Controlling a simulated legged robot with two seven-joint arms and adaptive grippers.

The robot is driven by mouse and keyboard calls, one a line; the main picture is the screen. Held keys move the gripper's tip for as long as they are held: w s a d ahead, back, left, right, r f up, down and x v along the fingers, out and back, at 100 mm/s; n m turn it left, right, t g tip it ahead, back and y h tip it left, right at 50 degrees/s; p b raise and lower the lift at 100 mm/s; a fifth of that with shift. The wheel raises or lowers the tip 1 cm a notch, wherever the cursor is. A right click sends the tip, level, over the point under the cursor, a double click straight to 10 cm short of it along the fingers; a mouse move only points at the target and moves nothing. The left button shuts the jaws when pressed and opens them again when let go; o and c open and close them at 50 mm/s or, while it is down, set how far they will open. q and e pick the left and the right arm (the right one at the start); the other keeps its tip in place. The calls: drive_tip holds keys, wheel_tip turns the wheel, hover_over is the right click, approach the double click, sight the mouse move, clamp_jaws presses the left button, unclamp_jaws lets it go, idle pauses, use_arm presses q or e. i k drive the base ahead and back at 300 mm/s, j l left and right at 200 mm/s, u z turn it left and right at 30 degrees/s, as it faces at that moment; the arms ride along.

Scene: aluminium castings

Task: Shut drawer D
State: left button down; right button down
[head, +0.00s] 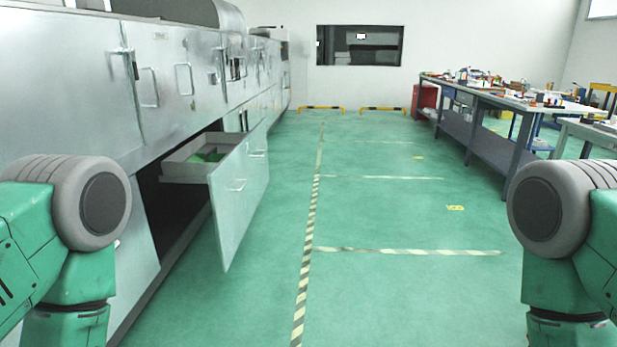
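A drawer (240,190) in the long grey metal cabinet on the left stands pulled out into the aisle. Its tall flat front has a bar handle (237,186). Its shallow tray (188,170) is exposed, with something green inside. No letter is readable on it, so I cannot tell from marking that it is drawer D. My two arms show at the left and right edges, well short of the drawer. Neither gripper is in view.
The metal cabinet (80,75) runs along the left with a dark opening below the drawer. Workbenches (475,97) with many small items line the right. The green floor (385,215) between is clear, with striped tape lines. Yellow-black barriers (320,108) stand at the far wall.

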sight(237, 184)
drive_tip(key=i, duration=2)
